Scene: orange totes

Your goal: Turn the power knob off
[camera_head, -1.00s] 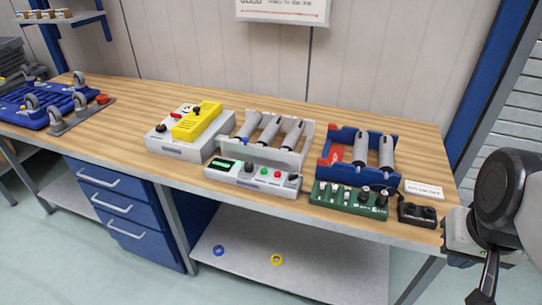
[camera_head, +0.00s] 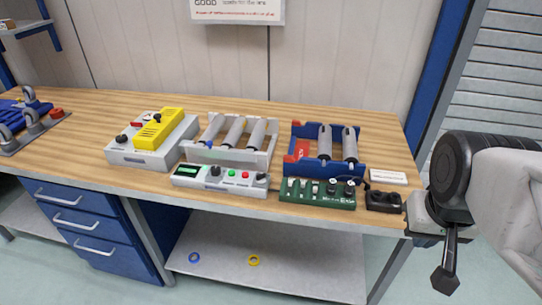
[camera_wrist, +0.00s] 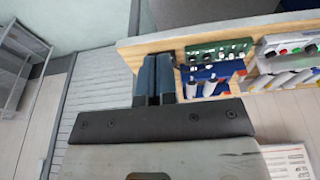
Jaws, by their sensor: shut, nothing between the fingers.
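Several devices with knobs stand on the wooden workbench; I cannot read which knob is the power knob. A grey control panel (camera_head: 228,184) with a green display has a black knob (camera_head: 215,171), coloured buttons and another dark control at its right end. A green panel (camera_head: 308,197) carries white switches and black knobs (camera_head: 341,187). A grey box (camera_head: 128,156) with a yellow top has a black knob (camera_head: 121,139). My gripper (camera_wrist: 153,60) shows in the wrist view with its two fingers together and empty, apart from the devices.
A small black box (camera_head: 384,201) sits by the bench's right front corner. Grey (camera_head: 226,157) and blue (camera_head: 325,170) racks holding cylinders stand behind the panels. A blue upright (camera_head: 436,75) rises at the right. A white card (camera_head: 388,177) lies near the right edge.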

